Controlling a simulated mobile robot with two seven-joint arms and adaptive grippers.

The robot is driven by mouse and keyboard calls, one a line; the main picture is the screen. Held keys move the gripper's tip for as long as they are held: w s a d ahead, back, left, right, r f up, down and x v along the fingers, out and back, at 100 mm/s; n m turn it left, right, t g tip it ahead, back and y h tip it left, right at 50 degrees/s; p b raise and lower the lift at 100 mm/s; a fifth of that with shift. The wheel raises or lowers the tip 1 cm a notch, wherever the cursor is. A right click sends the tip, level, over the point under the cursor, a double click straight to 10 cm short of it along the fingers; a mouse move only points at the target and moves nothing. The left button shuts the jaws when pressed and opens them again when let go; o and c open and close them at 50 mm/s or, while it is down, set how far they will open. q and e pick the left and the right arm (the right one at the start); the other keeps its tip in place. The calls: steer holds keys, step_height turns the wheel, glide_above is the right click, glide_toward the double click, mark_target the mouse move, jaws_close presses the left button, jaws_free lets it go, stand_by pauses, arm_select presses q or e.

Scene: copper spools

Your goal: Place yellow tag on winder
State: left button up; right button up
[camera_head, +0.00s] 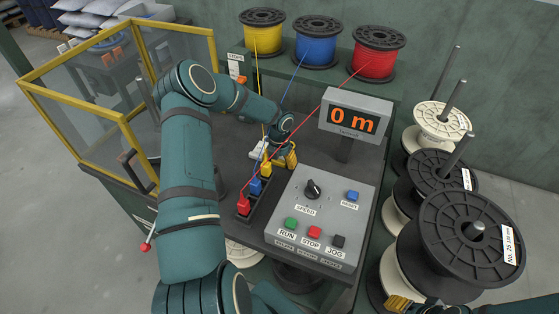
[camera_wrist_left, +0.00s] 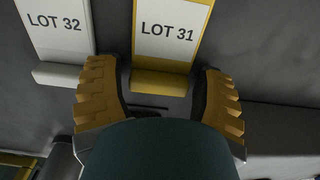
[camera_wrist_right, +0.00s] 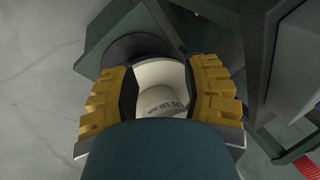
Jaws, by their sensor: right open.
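The yellow tag (camera_wrist_left: 170,40), marked LOT 31, lies between the fingers of my left gripper (camera_wrist_left: 160,100) in the left wrist view. The fingers stand apart with small gaps at the sides of the tag's thick yellow end. In the head view my left gripper (camera_head: 278,152) is at the bench behind the control panel, and my arm hides part of that area. My right gripper (camera_wrist_right: 165,98) is open, above a pale spool (camera_wrist_right: 160,85) in the right wrist view. I cannot tell which part is the winder; a yellow-framed guard (camera_head: 125,122) stands at the left.
A white tag (camera_wrist_left: 55,30), marked LOT 32, lies left of the yellow one. The control panel (camera_head: 325,188) and 0 m display (camera_head: 355,121) stand right of my left arm. Yellow, blue and red wires run from spools (camera_head: 318,42) behind. Large black spools (camera_head: 460,230) crowd the right.

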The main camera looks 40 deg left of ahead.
arm_select(q)
steer(key=shift+o, duration=0.6)
steer(key=shift+r, duration=0.25)
step_height(320, 180, up, 12)
steer(key=p, duration=0.3)
